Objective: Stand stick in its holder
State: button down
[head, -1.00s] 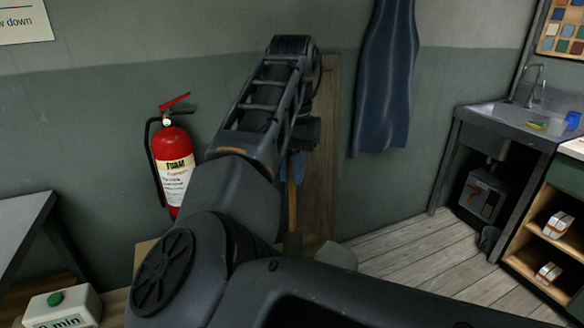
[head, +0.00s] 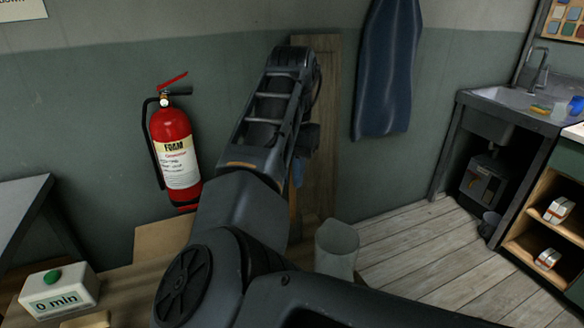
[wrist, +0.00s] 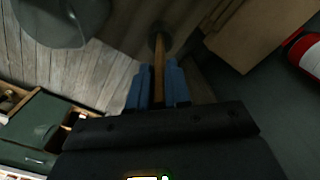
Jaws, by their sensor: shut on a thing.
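My gripper (wrist: 158,88) has blue fingertips shut on the brown wooden stick (wrist: 159,68), which runs away from the fingers in the wrist view. In the head view the stick (head: 294,202) hangs roughly upright below my gripper (head: 299,168), partly hidden by my arm. Its far end meets a small dark round shape (wrist: 160,36); I cannot tell whether this is the stick's own tip or a holder. No holder can be made out with certainty.
A white timer box (head: 60,290) is on the wooden surface at lower left. A red fire extinguisher (head: 175,148) and a blue apron (head: 388,70) hang on the wall. Floor is clear towards the sink (head: 505,103).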

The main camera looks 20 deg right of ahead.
jog(key=c, duration=1)
grip_release()
notch_tip(320, 180, up, 8)
jog(key=shift+f, duration=0.1)
dwell(0.5)
